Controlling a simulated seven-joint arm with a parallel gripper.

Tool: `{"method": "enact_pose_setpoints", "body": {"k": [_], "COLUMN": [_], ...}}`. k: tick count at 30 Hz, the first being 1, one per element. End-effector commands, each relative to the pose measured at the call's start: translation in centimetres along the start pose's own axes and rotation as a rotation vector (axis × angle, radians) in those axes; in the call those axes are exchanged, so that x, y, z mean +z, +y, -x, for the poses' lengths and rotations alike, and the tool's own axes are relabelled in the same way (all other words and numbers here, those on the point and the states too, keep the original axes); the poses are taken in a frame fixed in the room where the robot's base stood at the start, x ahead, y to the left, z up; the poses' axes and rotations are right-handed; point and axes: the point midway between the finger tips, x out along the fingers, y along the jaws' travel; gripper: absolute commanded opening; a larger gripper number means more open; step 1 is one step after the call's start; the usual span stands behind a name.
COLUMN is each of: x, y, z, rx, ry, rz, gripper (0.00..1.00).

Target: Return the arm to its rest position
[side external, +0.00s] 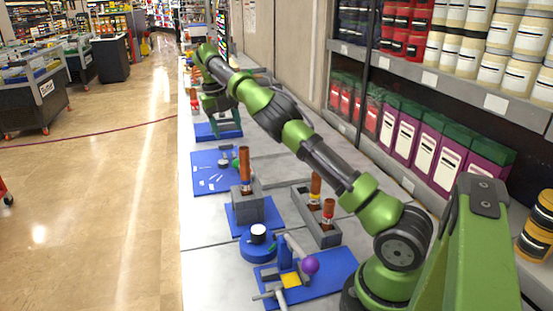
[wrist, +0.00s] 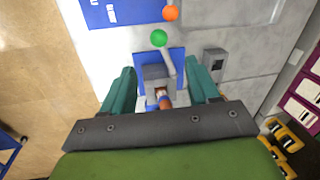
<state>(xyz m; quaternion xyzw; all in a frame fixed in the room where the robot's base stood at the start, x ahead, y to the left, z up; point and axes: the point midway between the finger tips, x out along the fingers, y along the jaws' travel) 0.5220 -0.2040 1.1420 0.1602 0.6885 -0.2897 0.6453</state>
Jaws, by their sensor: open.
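My gripper (side external: 219,127) is at the far end of the bench in the side external view, at the end of my outstretched green arm, with its teal fingers pointing down. In the wrist view my gripper (wrist: 160,72) has its fingers wide apart. Between and below them is a grey block (wrist: 154,73) on a blue base (wrist: 175,54). A small orange-brown and blue piece (wrist: 166,101) shows at the block, partly hidden by my gripper's palm. I cannot tell any contact with the fingers.
Nearer on the bench are a grey holder (side external: 240,205) with a brown-capped tube, a grey rack (side external: 322,228) with two tubes, a blue round stand (side external: 257,247) and a purple-balled lever assembly (side external: 310,265). Loaded shelves (side external: 440,90) line the right. A floor aisle (side external: 100,190) lies left.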

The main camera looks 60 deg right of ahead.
Motion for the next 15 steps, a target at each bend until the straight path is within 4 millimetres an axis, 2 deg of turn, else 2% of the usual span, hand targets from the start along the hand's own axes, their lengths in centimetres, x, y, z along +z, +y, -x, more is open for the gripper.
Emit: {"method": "enact_pose_setpoints", "body": {"k": [5,8,11,15], "x": [-0.1,-0.6,-2.0,-5.3], "y": [-0.3,-1.3,-2.8,-4.1], "z": [0.4,1.9,4.2,6.9], "rx": [0.011,0.055,0.13,0.23], "ry": [-0.003,-0.022,-0.065,-0.18], "rz": [0.023,0.119,0.317,0.709], "gripper": [0.6,0.6,0.6,0.6]}}
